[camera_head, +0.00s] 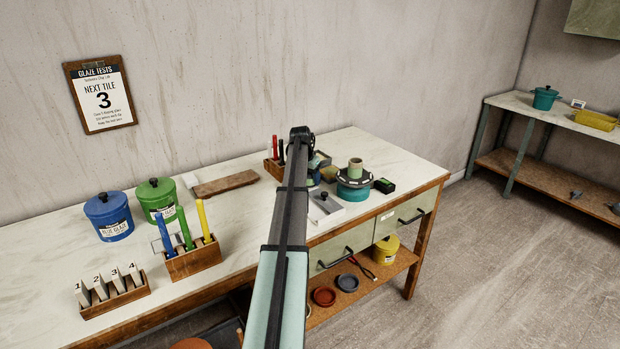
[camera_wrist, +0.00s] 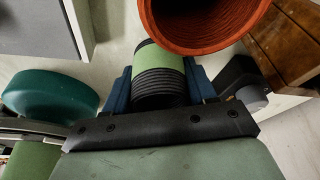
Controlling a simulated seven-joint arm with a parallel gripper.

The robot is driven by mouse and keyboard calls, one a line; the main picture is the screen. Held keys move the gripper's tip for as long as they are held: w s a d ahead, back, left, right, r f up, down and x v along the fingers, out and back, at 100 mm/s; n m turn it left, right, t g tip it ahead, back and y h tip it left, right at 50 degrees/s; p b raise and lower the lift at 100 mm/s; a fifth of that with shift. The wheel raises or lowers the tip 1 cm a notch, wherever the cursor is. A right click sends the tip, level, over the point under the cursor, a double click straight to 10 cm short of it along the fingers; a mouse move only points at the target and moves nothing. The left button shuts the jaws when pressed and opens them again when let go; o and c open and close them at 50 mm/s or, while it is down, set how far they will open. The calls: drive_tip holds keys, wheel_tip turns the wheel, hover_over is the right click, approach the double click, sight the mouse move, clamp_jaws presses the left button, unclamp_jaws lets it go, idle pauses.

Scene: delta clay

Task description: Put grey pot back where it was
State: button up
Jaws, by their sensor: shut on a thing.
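My gripper (camera_wrist: 162,82) shows in the wrist view with its blue fingers on either side of a green cylinder with black ribs (camera_wrist: 160,72). It is shut on this cylinder. An orange-red round vessel (camera_wrist: 200,22) is just beyond it, its mouth partly cut off by the frame. I cannot clearly make out a grey pot; a small grey round thing (camera_wrist: 252,98) sits right of the fingers, partly hidden by a dark part.
A dark bowl (camera_head: 347,283) and yellow pot (camera_head: 385,250) sit on the lower shelf.

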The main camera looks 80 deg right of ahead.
drive_tip(key=shift+f, duration=0.15)
drive_tip(key=o, duration=1)
drive_tip(key=v, duration=1.2)
drive_tip(key=shift+r, duration=0.2)
drive_tip(key=shift+o, duration=0.3)
drive_tip(key=shift+w, duration=0.1)
